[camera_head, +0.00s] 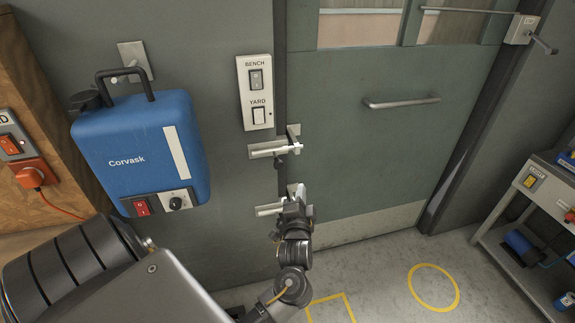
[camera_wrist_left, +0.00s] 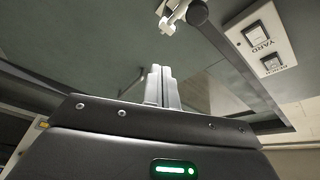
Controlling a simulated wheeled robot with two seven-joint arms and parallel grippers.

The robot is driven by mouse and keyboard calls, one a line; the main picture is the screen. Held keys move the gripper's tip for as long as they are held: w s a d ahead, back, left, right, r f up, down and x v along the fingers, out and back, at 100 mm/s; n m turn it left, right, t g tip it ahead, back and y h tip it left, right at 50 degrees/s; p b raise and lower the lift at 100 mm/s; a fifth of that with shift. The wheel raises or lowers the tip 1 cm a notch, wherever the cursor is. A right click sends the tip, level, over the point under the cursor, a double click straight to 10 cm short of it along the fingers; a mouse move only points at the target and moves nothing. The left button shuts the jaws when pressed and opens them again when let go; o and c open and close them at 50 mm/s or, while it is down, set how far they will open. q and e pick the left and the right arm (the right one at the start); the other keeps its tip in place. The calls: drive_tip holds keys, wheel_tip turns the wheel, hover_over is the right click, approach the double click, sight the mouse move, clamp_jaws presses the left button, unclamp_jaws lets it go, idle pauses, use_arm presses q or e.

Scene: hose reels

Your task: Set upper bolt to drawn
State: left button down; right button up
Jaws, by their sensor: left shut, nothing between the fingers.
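The upper bolt (camera_head: 268,149) is a pale metal slide bolt at the door's left edge, just below the switch plate. Its bar lies level, with a small handle at its right end; whether it is drawn or shot I cannot tell. A lower bolt (camera_head: 268,209) sits below it, partly hidden by my left gripper (camera_head: 299,192). That gripper is shut and empty, below the upper bolt and apart from it. In the left wrist view its fingers (camera_wrist_left: 161,86) are together, and part of a bolt (camera_wrist_left: 172,18) shows above them. My right gripper is not in view.
The grey-green door (camera_head: 370,150) has a bar handle (camera_head: 401,103). A BENCH/YARD switch plate (camera_head: 256,92) is above the bolts. A blue Corvask case (camera_head: 140,150) hangs on the wall at left. A metal cart (camera_head: 540,200) stands at right. Floor before the door is clear.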

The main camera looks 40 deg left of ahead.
sight(276, 159)
use_arm(q)
drive_tip(key=r, duration=0.2)
drive_tip(key=a+r+y, duration=0.1)
drive_tip(key=shift+s+r, duration=0.15)
drive_tip(key=shift+s, duration=0.25)
drive_tip(key=w+a+p, duration=0.2)
drive_tip(key=w+a, duration=0.3)
drive_tip(key=a, duration=0.3)
drive_tip(key=shift+f+p, duration=0.2)
drive_tip(key=shift+p, duration=0.15)
drive_tip(key=shift+s, duration=0.15)
